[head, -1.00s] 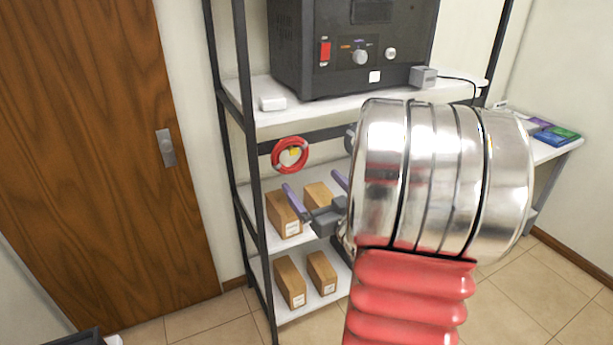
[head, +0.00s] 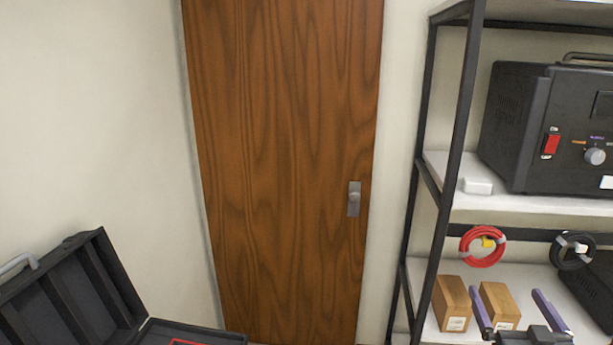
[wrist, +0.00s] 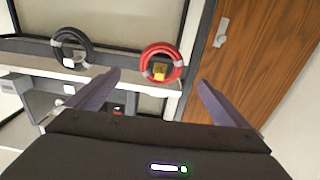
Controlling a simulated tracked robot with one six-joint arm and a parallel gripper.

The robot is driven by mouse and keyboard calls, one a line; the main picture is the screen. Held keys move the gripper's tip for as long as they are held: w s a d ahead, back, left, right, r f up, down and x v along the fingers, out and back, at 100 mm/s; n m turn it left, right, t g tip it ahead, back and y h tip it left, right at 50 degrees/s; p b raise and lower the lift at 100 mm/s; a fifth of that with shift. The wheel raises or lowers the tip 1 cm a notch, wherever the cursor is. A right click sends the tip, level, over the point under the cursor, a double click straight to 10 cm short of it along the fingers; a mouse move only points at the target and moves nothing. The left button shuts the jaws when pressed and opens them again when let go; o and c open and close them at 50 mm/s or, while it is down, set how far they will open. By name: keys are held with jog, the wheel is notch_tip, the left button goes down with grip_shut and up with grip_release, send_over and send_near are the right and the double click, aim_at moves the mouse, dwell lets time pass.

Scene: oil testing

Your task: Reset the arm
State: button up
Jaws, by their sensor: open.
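My gripper (head: 513,312) shows at the lower right of the head view, in front of the shelf. Its two purple fingers stand apart with nothing between them. In the wrist view my gripper (wrist: 158,95) is also open and empty. The rest of my arm is out of the head view.
A metal shelf (head: 452,170) at the right holds a black tester (head: 515,135), a red cable coil (head: 482,246), a black cable coil (head: 573,250) and cardboard boxes (head: 452,303). A closed wooden door (head: 285,170) is in the middle. An open black case (head: 75,290) lies at lower left.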

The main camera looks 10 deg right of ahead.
jog(key=s+d+f+m+g+h, duration=0.1)
jog(key=s+d+f+g, duration=0.2)
jog(key=f, duration=0.2)
jog(key=s+d+f+m+g+h, duration=0.1)
jog(key=s+d+f+g, duration=0.1)
jog(key=f+g, duration=0.25)
jog(key=s+a+f+m+g+y, duration=0.1)
jog(key=s+a+f+g, duration=0.2)
jog(key=s+a+g, duration=0.1)
jog(key=s+a+r+n+y, duration=0.1)
jog(key=a+r, duration=0.3)
jog(key=a, duration=0.7)
jog(key=s+a+r+n+y, duration=0.1)
jog(key=a+r+n+y, duration=0.2)
jog(key=a, duration=0.9)
jog(key=s+a+r+n+y, duration=0.1)
jog(key=a+r+n+y, duration=0.1)
jog(key=a+r, duration=0.4)
jog(key=a, duration=0.5)
jog(key=shift+s+a+r, duration=0.15)
jog(key=shift+r, duration=0.05)
jog(key=shift+c, duration=0.4)
